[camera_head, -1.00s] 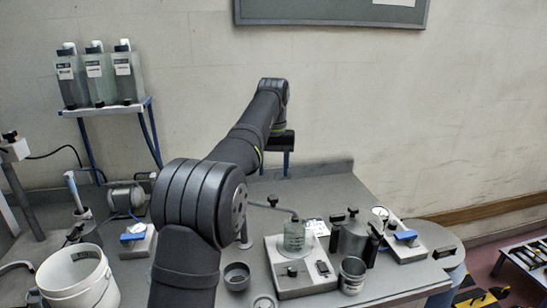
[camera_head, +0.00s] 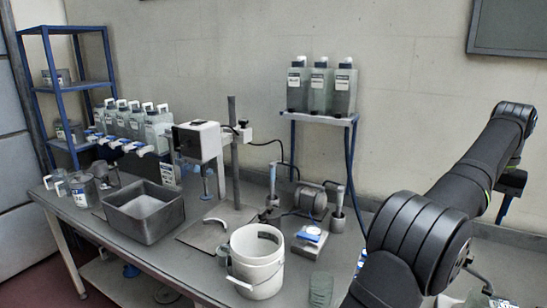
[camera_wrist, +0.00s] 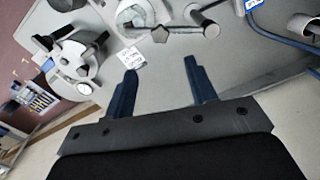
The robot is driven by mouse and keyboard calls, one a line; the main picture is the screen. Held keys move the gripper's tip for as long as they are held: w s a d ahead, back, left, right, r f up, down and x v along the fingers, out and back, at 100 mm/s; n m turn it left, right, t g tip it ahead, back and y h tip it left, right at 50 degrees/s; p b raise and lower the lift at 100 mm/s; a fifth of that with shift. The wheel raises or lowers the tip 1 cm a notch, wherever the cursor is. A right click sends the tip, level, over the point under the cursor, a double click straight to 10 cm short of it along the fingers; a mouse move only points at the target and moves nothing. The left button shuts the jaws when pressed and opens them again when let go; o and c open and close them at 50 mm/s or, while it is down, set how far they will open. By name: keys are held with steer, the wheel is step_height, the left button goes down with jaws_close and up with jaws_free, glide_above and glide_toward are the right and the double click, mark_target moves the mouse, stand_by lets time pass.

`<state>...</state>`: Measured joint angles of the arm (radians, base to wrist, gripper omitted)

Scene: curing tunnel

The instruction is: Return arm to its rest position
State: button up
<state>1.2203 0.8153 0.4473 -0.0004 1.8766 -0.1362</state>
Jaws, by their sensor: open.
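My dark arm crosses the right side of the head view. My gripper (camera_head: 503,207) is at its far end, small and partly hidden by the wrist, up near the wall. In the wrist view my gripper (camera_wrist: 162,78) shows two dark blue fingers spread apart with nothing between them. It hangs above the grey bench (camera_wrist: 165,100), clear of the things there.
A white bucket (camera_head: 256,273) stands near the bench's front edge. A grey bin (camera_head: 120,200) and a stand machine (camera_head: 196,140) are further left. Bottles stand on a small shelf (camera_head: 318,117) behind. A metal pot (camera_wrist: 75,60) and valve fittings (camera_wrist: 160,22) lie near my gripper.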

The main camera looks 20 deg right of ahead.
steer(key=shift+f, duration=0.1)
step_height(320, 180, down, 12)
steer(key=shift+r, duration=0.15)
steer(key=shift+a, duration=0.15)
stand_by(0.5)
